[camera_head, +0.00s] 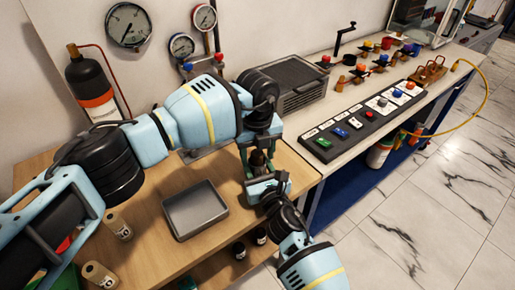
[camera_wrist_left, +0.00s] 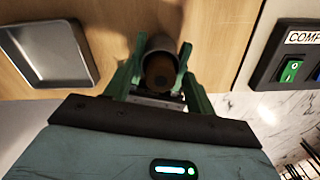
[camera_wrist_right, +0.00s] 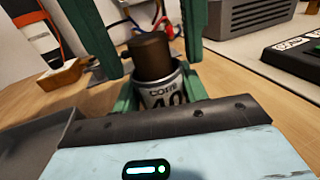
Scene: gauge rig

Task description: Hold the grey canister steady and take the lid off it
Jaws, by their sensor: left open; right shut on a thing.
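The grey canister (camera_wrist_right: 162,96), marked "CORE 40", stands upright in the right wrist view with its dark brown lid (camera_wrist_right: 150,57) on top. My right gripper (camera_wrist_right: 160,104) is shut on the canister's body, one green finger on each side. My left gripper (camera_wrist_left: 160,80) is open above, its fingers on either side of the lid and apart from it. In the left wrist view the lid (camera_wrist_left: 160,70) lies between those fingers. In the head view the canister (camera_head: 258,158) is small and mostly hidden by both grippers.
An empty grey metal tray (camera_head: 195,213) lies on the wooden bench left of the canister. A ribbed grey box (camera_head: 287,82) and a switch panel (camera_head: 355,125) stand behind and right. A black cylinder (camera_head: 92,85) stands at the wall. Labelled brown rolls (camera_head: 118,226) are at lower left.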

